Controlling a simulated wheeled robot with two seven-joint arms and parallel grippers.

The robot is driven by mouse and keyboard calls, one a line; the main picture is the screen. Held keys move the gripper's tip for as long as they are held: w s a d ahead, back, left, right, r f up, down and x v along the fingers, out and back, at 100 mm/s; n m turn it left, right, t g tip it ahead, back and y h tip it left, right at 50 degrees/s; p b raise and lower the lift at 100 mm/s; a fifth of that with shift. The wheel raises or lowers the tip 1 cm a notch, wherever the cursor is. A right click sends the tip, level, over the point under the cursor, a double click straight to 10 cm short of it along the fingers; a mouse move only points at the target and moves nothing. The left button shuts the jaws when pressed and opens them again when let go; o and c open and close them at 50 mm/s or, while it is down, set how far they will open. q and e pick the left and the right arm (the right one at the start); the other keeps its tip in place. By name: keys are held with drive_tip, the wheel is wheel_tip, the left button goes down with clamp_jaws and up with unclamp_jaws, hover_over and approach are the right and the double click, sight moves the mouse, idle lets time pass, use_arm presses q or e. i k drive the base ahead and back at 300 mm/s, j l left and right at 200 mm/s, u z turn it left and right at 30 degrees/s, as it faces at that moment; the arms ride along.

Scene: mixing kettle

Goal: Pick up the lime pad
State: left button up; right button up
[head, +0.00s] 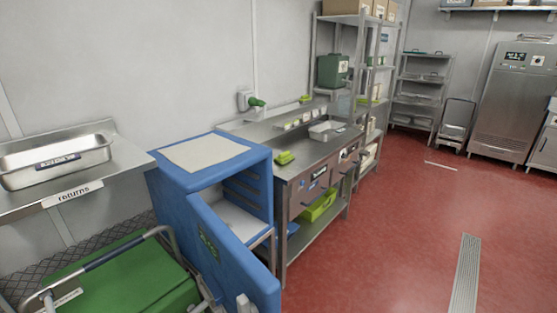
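A small lime-green pad-like item (285,157) lies on the near left part of the steel counter (262,131), close to its front edge and beside the blue cabinet. Another small lime item (305,99) sits at the back of the same counter. Both are small in the head view, and I cannot tell for sure which one is the lime pad. Neither of my grippers can be made out in the head view. A pale shape at the bottom edge, by the blue door, is too cut off to identify.
The blue cabinet (168,186) has its door (225,250) standing open toward me. A green-topped cart (120,282) stands at lower left, under a returns shelf (118,178) with a steel pan (90,158). A lime bin (318,207) sits under the counter. Red floor (400,240) is clear at right.

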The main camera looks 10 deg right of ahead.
sight(284, 158)
drive_tip(key=i+l+u, duration=0.15)
drive_tip(key=l, duration=0.35)
drive_tip(key=i+l+u, duration=0.2)
drive_tip(key=l, duration=0.3)
drive_tip(key=l+u, duration=0.15)
drive_tip(key=l, duration=0.4)
drive_tip(key=i+l+u, duration=0.2)
drive_tip(key=l, duration=0.35)
drive_tip(key=i+l+u, duration=0.15)
drive_tip(key=l, duration=0.2)
drive_tip(key=i+l+u, duration=0.25)
drive_tip(key=i+l, duration=0.15)
drive_tip(key=l, duration=0.3)
drive_tip(key=i+l+u, duration=0.15)
drive_tip(key=l, duration=0.25)
drive_tip(key=i+l+u, duration=0.15)
drive_tip(key=l, duration=0.25)
drive_tip(key=l+u, duration=0.15)
drive_tip(key=l, duration=0.25)
drive_tip(key=i+l+u, duration=0.1)
drive_tip(key=l, duration=0.2)
drive_tip(key=i+l+u, duration=0.2)
drive_tip(key=i+l, duration=0.15)
drive_tip(key=l, duration=0.25)
